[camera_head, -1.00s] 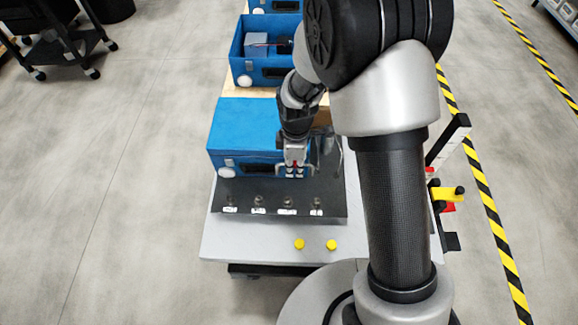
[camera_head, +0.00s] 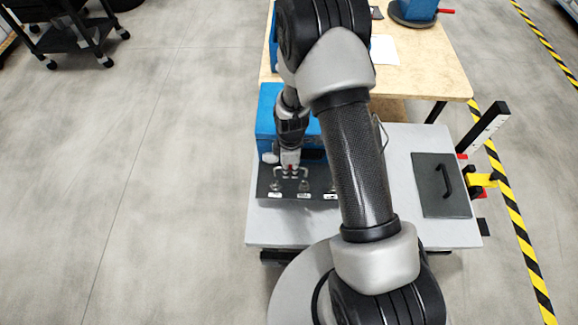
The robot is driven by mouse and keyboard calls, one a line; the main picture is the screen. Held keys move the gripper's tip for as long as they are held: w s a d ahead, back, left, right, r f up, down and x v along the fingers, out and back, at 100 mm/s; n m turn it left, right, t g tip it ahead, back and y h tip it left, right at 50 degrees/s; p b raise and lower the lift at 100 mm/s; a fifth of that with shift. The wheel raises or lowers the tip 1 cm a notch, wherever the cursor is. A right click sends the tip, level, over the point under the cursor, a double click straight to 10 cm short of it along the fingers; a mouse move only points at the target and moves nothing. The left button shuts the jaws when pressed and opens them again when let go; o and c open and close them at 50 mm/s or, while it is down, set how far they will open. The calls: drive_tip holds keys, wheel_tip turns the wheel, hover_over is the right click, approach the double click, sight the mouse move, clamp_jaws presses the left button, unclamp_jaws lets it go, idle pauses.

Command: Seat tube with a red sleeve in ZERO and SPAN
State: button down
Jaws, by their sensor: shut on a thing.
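My gripper (camera_head: 290,160) is shut on a small grey tube with a red sleeve (camera_head: 291,168), above the black port plate (camera_head: 263,187) in front of the blue case (camera_head: 267,120). The tube's two legs point down at the two leftmost ports, whose white labels (camera_head: 274,196) and (camera_head: 303,197) are too small to read. I cannot tell whether the legs touch or enter the ports. A third label (camera_head: 330,196) shows to the right; the plate's right end is hidden behind my forearm.
The grey table (camera_head: 400,236) carries the plate and case. A black panel with a handle (camera_head: 430,190) lies on its right side. A yellow and red fixture (camera_head: 482,181) stands at the right edge. A wooden bench (camera_head: 440,75) stands behind.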

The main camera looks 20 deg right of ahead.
drive_tip(key=shift+f+b, duration=1.4)
drive_tip(key=shift+f, duration=0.7)
drive_tip(key=shift+f+b, duration=1.05)
drive_tip(key=shift+f, duration=0.1)
drive_tip(key=c, duration=1.5)
unclamp_jaws()
drive_tip(key=shift+r, duration=0.1)
wheel_tip(320, 180, up, 12)
drive_tip(key=shift+f, duration=0.1)
